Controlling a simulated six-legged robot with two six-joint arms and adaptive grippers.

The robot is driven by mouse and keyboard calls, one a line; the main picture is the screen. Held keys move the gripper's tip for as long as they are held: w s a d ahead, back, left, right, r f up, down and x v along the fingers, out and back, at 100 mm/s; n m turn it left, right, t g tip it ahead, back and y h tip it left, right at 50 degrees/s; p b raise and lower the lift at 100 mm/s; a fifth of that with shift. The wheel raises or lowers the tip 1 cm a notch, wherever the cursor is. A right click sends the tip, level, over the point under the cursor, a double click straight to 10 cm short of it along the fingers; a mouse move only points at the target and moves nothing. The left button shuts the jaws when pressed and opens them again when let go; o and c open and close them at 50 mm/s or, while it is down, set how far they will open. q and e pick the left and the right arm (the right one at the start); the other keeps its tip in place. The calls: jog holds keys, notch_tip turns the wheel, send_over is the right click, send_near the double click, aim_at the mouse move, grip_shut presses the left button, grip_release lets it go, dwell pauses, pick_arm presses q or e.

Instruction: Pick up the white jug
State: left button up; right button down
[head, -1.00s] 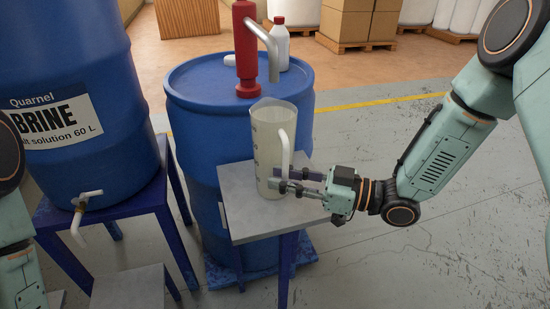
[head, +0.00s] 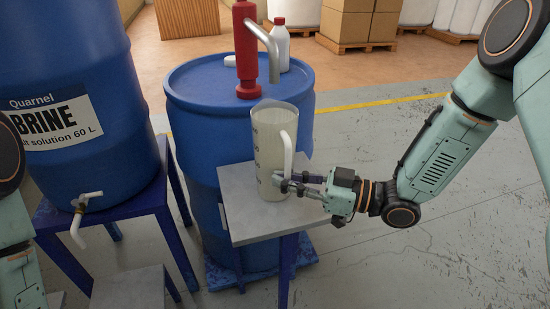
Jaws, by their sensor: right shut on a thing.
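The white jug (head: 268,150) is a tall, translucent measuring jug with marks on its side and a white handle on its right. It stands upright on a small grey-topped table (head: 240,213) in front of a blue drum. My right gripper (head: 287,184) comes in from the right and is shut on the lower part of the jug's handle (head: 288,153). The jug's base appears to rest on the table top. My left gripper is not in view; only part of my left arm shows at the left edge.
The blue drum (head: 205,118) carries a red pump (head: 246,50) whose spout hangs near the jug's top, and a white bottle (head: 280,45). A brine barrel (head: 75,165) with a tap (head: 80,215) stands on a blue stand at left. Floor at right is clear.

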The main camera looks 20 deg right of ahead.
jog(key=shift+r, duration=0.1)
jog(key=shift+w+r, duration=0.1)
jog(key=shift+r, duration=0.35)
notch_tip(320, 180, up, 3)
jog(key=shift+f+p, duration=0.1)
jog(key=shift+p, duration=0.95)
jog(key=p+v, duration=0.9)
jog(key=v, duration=0.9)
jog(key=shift+f, duration=0.15)
